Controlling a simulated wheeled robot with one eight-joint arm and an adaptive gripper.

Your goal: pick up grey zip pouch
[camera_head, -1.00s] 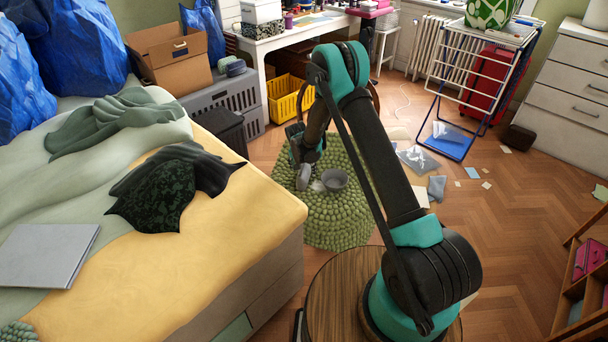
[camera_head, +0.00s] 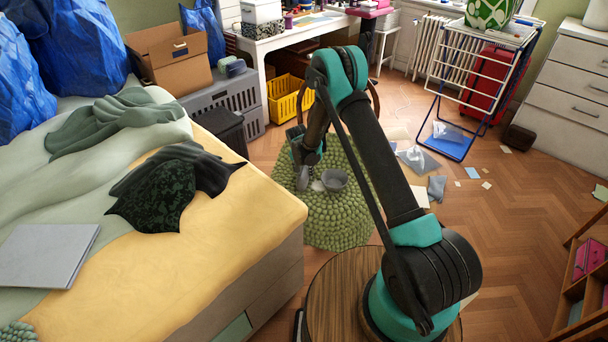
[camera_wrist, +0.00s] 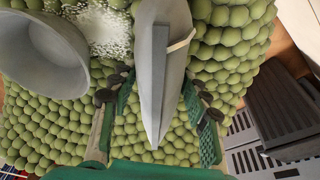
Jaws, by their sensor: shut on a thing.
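The grey zip pouch (camera_wrist: 164,55) is between the two fingers of my gripper (camera_wrist: 159,95) in the wrist view, seen nearly edge-on, with a pale strap or tab on its right side. The fingers stand on either side of it, shut on it. In the head view, my gripper (camera_head: 303,168) hangs over the green bobbled rug, with the pouch small and partly hidden under it. I cannot tell whether the pouch still touches the rug.
A grey bowl (camera_wrist: 42,50) sits on the green rug (camera_head: 335,226) right beside the pouch, near a whitish fuzzy patch (camera_wrist: 100,30). The bed (camera_head: 225,225) is to the left. A dark bin (camera_head: 222,132) and yellow crate (camera_head: 290,97) stand behind.

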